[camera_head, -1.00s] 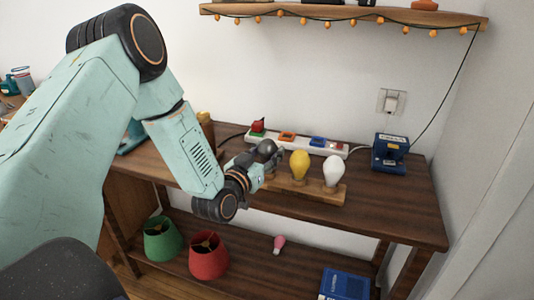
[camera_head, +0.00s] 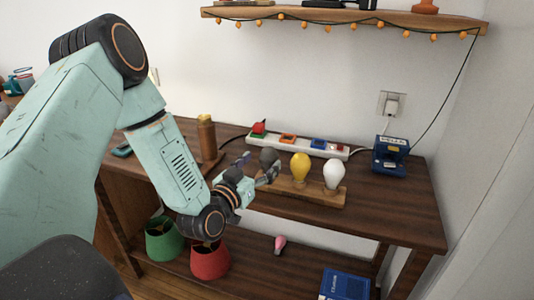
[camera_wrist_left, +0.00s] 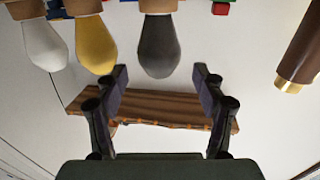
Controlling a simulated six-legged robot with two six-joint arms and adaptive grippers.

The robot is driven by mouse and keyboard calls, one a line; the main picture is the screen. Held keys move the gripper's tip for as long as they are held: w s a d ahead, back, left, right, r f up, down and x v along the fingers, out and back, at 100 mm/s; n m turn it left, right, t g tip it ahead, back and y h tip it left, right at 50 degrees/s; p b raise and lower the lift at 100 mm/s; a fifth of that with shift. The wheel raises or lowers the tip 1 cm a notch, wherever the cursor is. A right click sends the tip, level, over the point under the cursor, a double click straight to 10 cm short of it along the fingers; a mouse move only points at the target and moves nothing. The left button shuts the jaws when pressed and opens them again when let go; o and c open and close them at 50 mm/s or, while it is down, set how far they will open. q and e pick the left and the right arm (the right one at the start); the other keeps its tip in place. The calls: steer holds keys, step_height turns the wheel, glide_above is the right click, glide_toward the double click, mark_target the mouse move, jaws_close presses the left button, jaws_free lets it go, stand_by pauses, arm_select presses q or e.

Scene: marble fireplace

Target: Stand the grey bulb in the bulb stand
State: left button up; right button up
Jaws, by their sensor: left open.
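The grey bulb (camera_head: 268,157) stands upright at the left end of the wooden bulb stand (camera_head: 318,194), in line with a yellow bulb (camera_head: 300,166) and a white bulb (camera_head: 334,172). In the left wrist view, which is upside down, the grey bulb (camera_wrist_left: 159,46) hangs with its base at the wooden stand, like the other two. My left gripper (camera_head: 259,167) is open, in front of the grey bulb. In the left wrist view its fingers (camera_wrist_left: 160,76) are spread and empty, clear of the bulb. My right gripper is out of view.
A white power strip (camera_head: 300,144) with coloured plugs lies behind the stand. A blue device (camera_head: 391,154) stands at the right and a brown cylinder (camera_head: 207,137) at the left. Green (camera_head: 164,240) and red (camera_head: 209,262) lampshades and a pink bulb (camera_head: 280,243) are on the lower shelf.

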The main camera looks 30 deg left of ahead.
arm_select(q)
steer(key=s+p, duration=0.2)
steer(key=s, duration=0.5)
steer(key=s+d+f+m+g+h, duration=0.1)
steer(key=s+d+f+g+h, duration=0.1)
steer(key=s+d+f+g, duration=0.45)
steer(key=s+d+f+g+h, duration=0.15)
steer(key=d+f, duration=0.25)
steer(key=f, duration=0.5)
steer(key=s+d+f+g+y, duration=0.1)
steer(key=s+f+g, duration=0.2)
steer(key=s, duration=0.7)
steer(key=s+d+f+g+y, duration=0.1)
steer(key=s+f+g, duration=0.3)
steer(key=s+g, duration=0.3)
steer(key=s, duration=0.3)
steer(key=shift+s+d+f, duration=0.25)
steer(key=shift+s, duration=0.15)
